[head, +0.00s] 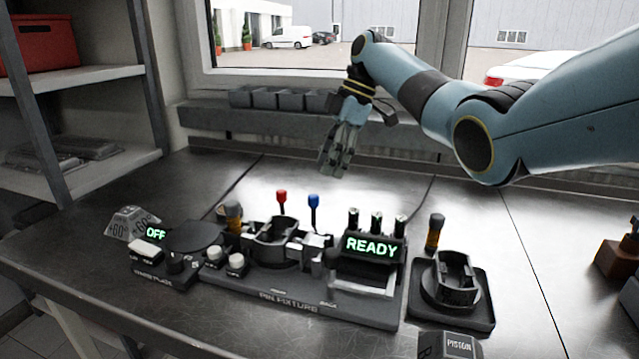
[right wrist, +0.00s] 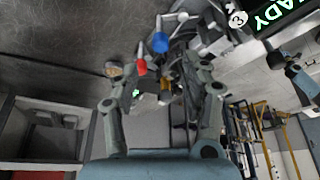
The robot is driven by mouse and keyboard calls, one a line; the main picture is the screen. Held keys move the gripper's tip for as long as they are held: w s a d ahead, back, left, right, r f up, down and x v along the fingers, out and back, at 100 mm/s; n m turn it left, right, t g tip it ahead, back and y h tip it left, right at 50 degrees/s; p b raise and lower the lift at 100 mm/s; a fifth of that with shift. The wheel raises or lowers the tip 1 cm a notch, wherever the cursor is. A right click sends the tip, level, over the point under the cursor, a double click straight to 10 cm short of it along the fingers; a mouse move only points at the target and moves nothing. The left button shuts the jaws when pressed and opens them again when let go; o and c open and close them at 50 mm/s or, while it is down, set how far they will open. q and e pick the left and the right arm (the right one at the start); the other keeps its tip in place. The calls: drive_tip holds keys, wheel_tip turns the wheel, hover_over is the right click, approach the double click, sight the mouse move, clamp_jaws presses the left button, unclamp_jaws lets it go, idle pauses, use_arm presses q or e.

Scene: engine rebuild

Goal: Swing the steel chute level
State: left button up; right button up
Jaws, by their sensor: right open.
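The pin fixture (head: 275,302) stands on the bench with a lit READY display (head: 372,247). Bright steel pieces (head: 318,254) sit between its dark round holder (head: 272,240) and the display. I cannot tell for certain which of them is the chute, nor its tilt. A red-knobbed lever (head: 281,196) and a blue-knobbed lever (head: 313,200) rise behind them. My right gripper (head: 336,168) hangs above and behind the levers, open and empty. In the right wrist view the red knob (right wrist: 141,67) and blue knob (right wrist: 160,43) show beyond its spread fingers. My left gripper is out of view.
A unit with an OFF display (head: 156,233) stands left of the fixture. A dark tray (head: 485,312) with a round holder is at right, and a PISTON block (head: 459,346) in front. Small bins (head: 290,100) line the back ledge.

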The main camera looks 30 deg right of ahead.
drive_tip(key=v, duration=0.4)
idle(0.4)
